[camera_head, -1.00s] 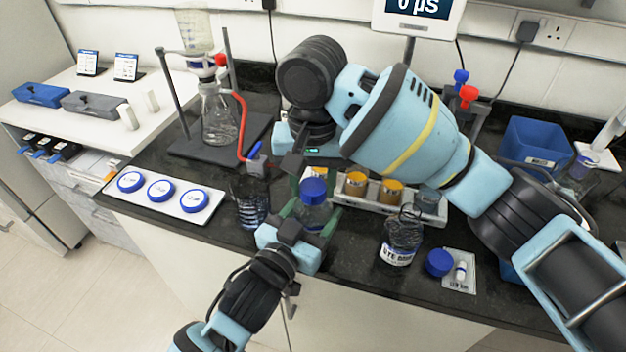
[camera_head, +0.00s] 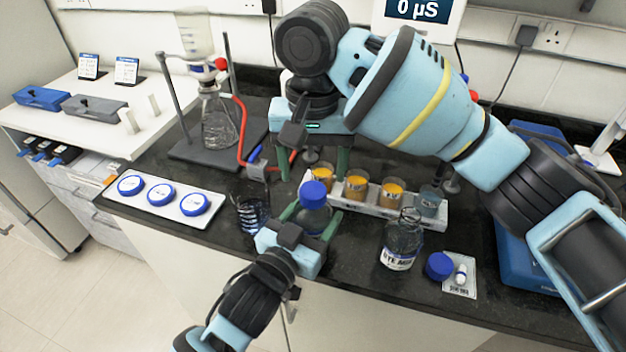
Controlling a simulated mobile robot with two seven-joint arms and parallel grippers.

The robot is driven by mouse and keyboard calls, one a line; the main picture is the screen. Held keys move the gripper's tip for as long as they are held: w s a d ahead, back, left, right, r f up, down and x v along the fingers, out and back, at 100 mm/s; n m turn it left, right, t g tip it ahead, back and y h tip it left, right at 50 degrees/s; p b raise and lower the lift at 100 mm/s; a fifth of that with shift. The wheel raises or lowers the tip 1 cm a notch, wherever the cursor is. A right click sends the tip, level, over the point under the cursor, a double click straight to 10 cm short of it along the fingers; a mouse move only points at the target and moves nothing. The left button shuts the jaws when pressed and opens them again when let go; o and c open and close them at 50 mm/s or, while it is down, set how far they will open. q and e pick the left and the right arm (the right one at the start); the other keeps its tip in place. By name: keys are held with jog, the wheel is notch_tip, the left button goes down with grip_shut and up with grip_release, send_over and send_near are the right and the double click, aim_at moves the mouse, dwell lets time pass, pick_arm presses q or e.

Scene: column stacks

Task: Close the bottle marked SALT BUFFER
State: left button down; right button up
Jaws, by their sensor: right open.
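A clear bottle (camera_head: 313,219) stands near the bench's front edge with a blue cap (camera_head: 313,194) on its mouth. Its label is hidden, so I cannot read its name. My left gripper (camera_head: 311,216) has its green fingers on both sides of this bottle's body. My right gripper (camera_head: 320,172) is open and empty, pointing down just above and behind the cap. Whether the cap is fully tight cannot be seen. A second bottle (camera_head: 399,245), with a label that seems to begin with DYE, stands open to the right. A loose blue cap (camera_head: 439,266) lies beside it.
A white rack (camera_head: 436,217) with amber-filled jars stands behind the bottles. A white tray (camera_head: 190,212) with several blue-rimmed discs lies left. A dark wire-like holder (camera_head: 250,216) stands left of the held bottle. A flask stand (camera_head: 190,150) is at back left; a small card (camera_head: 458,287) lies front right.

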notch_tip(320, 180, up, 7)
jog(key=shift+r, duration=0.2)
dwell(0.3)
pick_arm(q)
jog(key=shift+c, duration=1.4)
grip_release()
jog(key=shift+v, duration=3.9)
pick_arm(e)
jog(key=shift+w+f, duration=0.1)
jog(key=shift+f, duration=0.55)
